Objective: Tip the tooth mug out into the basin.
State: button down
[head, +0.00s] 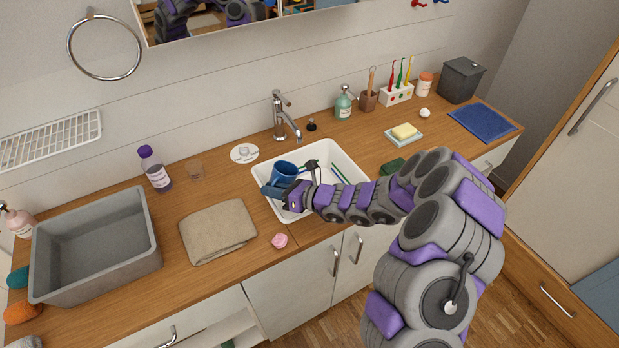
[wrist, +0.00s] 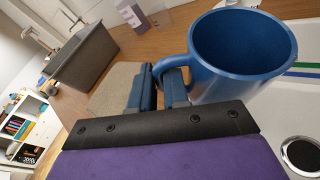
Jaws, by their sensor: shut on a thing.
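A blue mug (head: 284,173) is held over the white basin (head: 352,160). My gripper (head: 274,190) is shut on its handle, and the wrist view shows the fingers (wrist: 160,88) pinching that handle beside the mug (wrist: 238,50). The mug's mouth is open to view in the wrist view, and the inside that shows is bare blue. Its exact tilt is hard to judge. A blue toothbrush (head: 338,175) and a green toothbrush (head: 344,172) lie in the basin. The drain (wrist: 300,156) shows in the wrist view.
The tap (head: 284,115) stands behind the basin. A grey tub (head: 97,262), folded cloth (head: 217,231) and purple-capped bottle (head: 155,170) are to the left. A pink round item (head: 279,241) sits near the front edge. A soap dish (head: 404,135) is to the right.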

jog(key=shift+s+a+n+t+h+b, duration=0.3)
jog(key=shift+s+a+n+h, duration=0.2)
jog(key=shift+n+h, duration=0.15)
jog(key=shift+s+a+f+n+h, duration=0.25)
jog(key=shift+s+n+h, duration=0.25)
jog(key=shift+n, duration=0.35)
jog(key=shift+t+h, duration=0.25)
jog(key=shift+t, duration=0.05)
